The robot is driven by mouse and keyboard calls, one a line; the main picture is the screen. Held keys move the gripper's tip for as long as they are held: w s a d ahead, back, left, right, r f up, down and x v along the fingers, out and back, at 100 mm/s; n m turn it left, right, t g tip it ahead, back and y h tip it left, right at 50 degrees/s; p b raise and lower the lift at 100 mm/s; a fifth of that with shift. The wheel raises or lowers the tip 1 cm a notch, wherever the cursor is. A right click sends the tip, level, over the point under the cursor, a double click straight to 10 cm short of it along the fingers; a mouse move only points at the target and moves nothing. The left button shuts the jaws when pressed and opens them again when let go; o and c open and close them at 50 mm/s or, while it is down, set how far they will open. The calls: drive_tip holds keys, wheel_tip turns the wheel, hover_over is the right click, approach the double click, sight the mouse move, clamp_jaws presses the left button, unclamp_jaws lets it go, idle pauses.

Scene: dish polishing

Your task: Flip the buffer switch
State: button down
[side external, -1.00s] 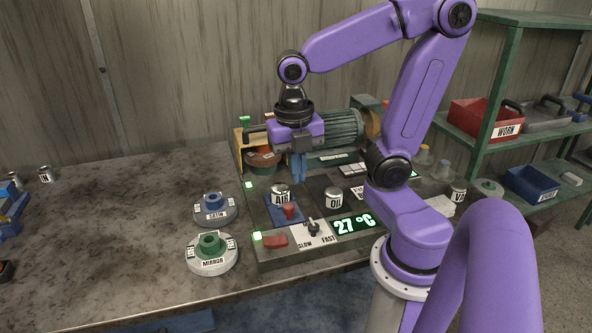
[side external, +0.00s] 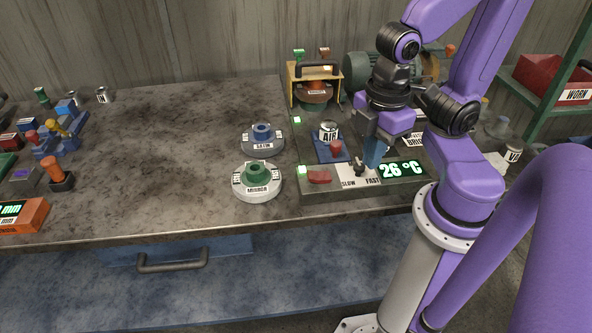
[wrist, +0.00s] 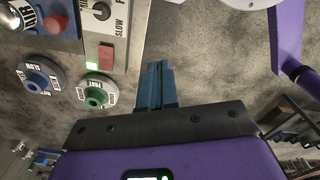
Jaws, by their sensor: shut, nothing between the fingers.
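A control panel (side external: 392,187) holds a red rocker switch (side external: 319,177) beside a lit green lamp (side external: 302,170). A small dark lever (side external: 359,170) stands on a white plate marked SLOW and FAST. I cannot tell by label which one is the buffer switch. My gripper (side external: 373,164) is shut and empty, its blue fingers pointing down just right of the lever; I cannot tell if they touch it. In the wrist view, the closed fingers (wrist: 159,66) lie right of the red rocker (wrist: 106,57), with the lever (wrist: 101,11) near the top.
A temperature display (side external: 402,170) reads 26 °C right of the fingers. A green MIRROR wheel (side external: 257,182) and blue SATIN wheel (side external: 263,139) lie left. The middle of the bench is clear.

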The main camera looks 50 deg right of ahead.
drive_tip(key=c, duration=1.8)
unclamp_jaws()
drive_tip(key=shift+s+f+m, duration=0.15)
drive_tip(key=shift+s+m, duration=0.1)
drive_tip(key=shift+m, duration=0.05)
drive_tip(key=o, duration=0.5)
drive_tip(key=shift+a, duration=0.1)
drive_tip(key=shift+c, duration=0.2)
drive_tip(key=o, duration=0.5)
drive_tip(key=shift+w+m, duration=0.1)
drive_tip(key=shift+m, duration=0.3)
drive_tip(key=shift+o, duration=0.2)
drive_tip(key=r+m+y, duration=0.2)
drive_tip(key=m, duration=1.7)
hover_over(321, 175)
drive_tip(key=w+d, duration=0.1)
drive_tip(key=d+m, duration=0.1)
drive_tip(key=m, duration=0.5)
drive_tip(key=s+d+r+m+t+y, duration=0.1)
drive_tip(key=s+d+m+t, duration=0.15)
drive_tip(key=m, duration=0.45)
drive_tip(key=s+d+r+m+t, duration=0.1)
drive_tip(key=s+r+m, duration=0.1)
drive_tip(key=s+m, duration=0.35)
drive_tip(key=shift+m, duration=0.85)
drive_tip(key=x, duration=1.2)
drive_tip(key=w+x, duration=0.1)
drive_tip(key=x, duration=0.5)
drive_tip(key=shift+d, duration=0.1)
